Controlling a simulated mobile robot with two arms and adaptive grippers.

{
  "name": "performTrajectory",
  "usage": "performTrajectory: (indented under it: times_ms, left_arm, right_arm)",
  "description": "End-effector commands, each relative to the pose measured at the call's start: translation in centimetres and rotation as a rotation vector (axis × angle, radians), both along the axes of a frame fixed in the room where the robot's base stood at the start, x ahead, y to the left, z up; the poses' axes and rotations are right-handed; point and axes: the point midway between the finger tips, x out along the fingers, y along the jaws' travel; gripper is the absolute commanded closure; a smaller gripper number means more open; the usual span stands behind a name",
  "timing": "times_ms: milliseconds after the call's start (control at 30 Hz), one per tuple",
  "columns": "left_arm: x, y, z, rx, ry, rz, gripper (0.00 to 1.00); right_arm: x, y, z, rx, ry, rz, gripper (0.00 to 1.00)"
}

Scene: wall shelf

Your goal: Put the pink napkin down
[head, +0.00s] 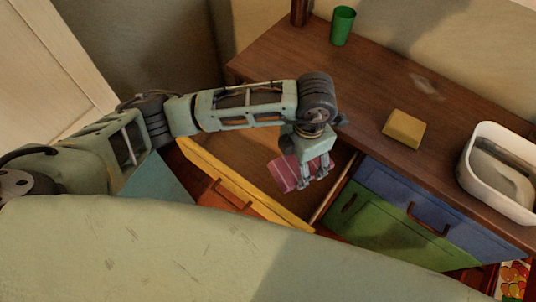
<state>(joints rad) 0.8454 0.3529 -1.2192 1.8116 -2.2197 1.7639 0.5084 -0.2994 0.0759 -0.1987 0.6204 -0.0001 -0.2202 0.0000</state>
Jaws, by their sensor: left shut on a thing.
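The pink napkin (284,174) is a small folded pink piece at the middle of the head view. My left gripper (312,180) points down and is shut on the napkin. It holds the napkin over an open wooden drawer with a yellow front (236,181). Part of the napkin is hidden behind the gripper fingers. I cannot tell whether the napkin touches the drawer floor. My right gripper is not in view.
A wooden counter top (380,75) holds a green cup (342,25), a yellow block (404,129) and a white bin (500,170). Blue (440,215) and green (385,228) drawer fronts are right of the open drawer. An orange front (226,197) lies below the yellow one.

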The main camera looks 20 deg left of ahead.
Motion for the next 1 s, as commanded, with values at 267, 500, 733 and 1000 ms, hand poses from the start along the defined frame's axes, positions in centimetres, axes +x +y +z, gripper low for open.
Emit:
performTrajectory:
  times_ms: [267, 500, 733, 1000]
  left_arm:
    - [0.7, 2.7, -3.3, 0.000, 0.000, 0.030, 0.52]
    - [2.5, 7.8, -6.6, 0.000, 0.000, 0.027, 0.52]
    - [3.5, 10.4, -7.9, -0.003, -0.002, 0.023, 0.52]
    - [3.5, 10.6, -10.9, -0.003, 0.001, 0.021, 0.52]
  right_arm:
    - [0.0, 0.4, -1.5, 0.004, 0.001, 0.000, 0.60]
    - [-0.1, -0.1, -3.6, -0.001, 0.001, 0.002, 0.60]
    - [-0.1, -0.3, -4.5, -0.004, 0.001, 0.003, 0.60]
    - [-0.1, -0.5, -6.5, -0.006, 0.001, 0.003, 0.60]
